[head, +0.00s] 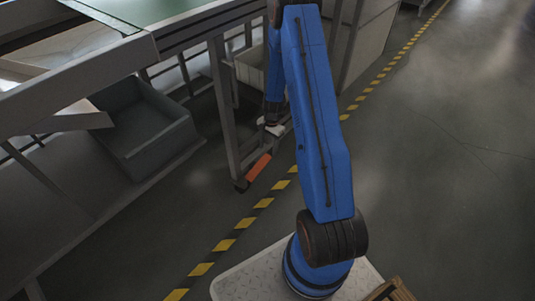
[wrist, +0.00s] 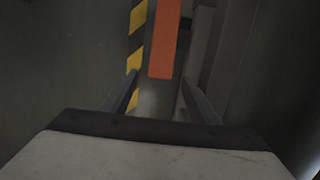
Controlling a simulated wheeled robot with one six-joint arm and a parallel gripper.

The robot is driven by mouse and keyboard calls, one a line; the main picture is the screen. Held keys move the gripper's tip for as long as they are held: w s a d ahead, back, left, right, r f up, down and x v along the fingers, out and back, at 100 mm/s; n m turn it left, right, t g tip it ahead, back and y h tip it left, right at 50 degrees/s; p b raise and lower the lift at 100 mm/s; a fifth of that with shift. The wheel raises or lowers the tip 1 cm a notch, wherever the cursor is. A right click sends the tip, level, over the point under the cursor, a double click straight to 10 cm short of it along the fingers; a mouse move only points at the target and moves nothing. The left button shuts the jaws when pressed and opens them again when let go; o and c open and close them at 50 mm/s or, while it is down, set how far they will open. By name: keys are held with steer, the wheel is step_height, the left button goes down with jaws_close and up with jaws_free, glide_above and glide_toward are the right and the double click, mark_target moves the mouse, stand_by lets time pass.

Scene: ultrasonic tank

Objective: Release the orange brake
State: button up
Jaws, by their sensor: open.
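The orange brake (head: 258,167) is a flat orange bar low by the foot of a table leg, tilted in the head view. In the wrist view the orange brake (wrist: 165,40) hangs from the top edge, in line with the gap between my fingers. My gripper (wrist: 160,90) is open and empty, with one dark finger on each side of that gap. In the head view my gripper (head: 272,130) is small, just above and right of the brake, partly hidden by my blue arm. I cannot tell the exact distance between fingers and brake.
A metal table leg (head: 222,105) stands left of my gripper. A grey bin (head: 150,135) sits on the lower shelf at left. A yellow-black floor stripe (head: 245,222) runs past the brake. A light cabinet (head: 365,40) stands behind. The floor at right is clear.

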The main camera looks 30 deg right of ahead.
step_height(320, 180, up, 11)
steer(key=d, duration=0.1)
steer(key=shift+w+d, duration=0.2)
steer(key=shift+d, duration=0.05)
stand_by(0.4)
steer(key=shift+r, duration=0.1)
